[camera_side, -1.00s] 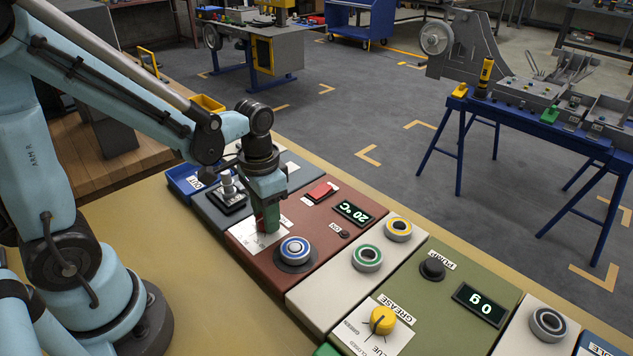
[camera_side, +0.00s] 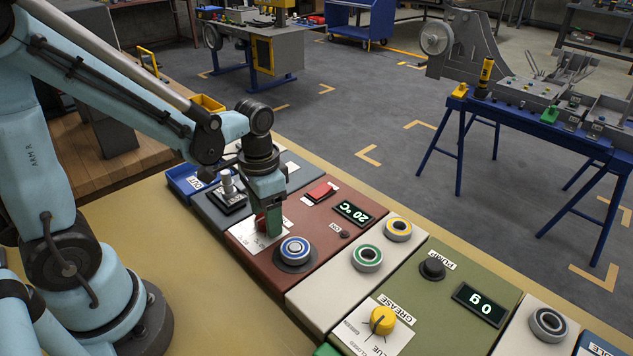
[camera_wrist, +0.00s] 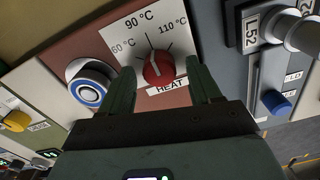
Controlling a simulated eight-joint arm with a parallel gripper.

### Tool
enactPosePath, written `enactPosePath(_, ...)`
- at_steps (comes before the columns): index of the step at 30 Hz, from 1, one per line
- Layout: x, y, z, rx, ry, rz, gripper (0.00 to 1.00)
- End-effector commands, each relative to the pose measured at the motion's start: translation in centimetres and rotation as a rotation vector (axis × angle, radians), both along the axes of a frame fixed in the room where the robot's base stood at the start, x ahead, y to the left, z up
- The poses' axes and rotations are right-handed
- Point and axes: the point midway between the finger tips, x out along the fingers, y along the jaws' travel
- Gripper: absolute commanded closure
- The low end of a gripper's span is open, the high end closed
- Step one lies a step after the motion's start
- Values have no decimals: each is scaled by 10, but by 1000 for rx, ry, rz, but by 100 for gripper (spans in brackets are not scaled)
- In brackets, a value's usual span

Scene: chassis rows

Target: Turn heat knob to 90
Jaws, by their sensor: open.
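The red heat knob (camera_wrist: 158,70) sits on a white dial plate marked 60, 90 and 110 °C, with a HEAT label below it. Its pale pointer mark appears to face up toward the 90 °C side; the exact setting is hard to read. My gripper (camera_wrist: 160,72) is open, with one green finger on each side of the knob and visible gaps between. In the side view my gripper (camera_side: 268,222) is low over the dial plate (camera_side: 250,238), and part of the red knob (camera_side: 261,222) shows beside a finger.

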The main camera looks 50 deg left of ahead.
Motion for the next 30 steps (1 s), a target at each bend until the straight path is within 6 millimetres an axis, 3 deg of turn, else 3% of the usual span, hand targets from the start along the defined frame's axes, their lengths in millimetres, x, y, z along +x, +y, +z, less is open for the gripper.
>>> enactPosePath(10, 0, 0, 14, 0, -1, 0, 37)
enactPosePath(30, 0, 0, 104, 0, 0, 0, 37)
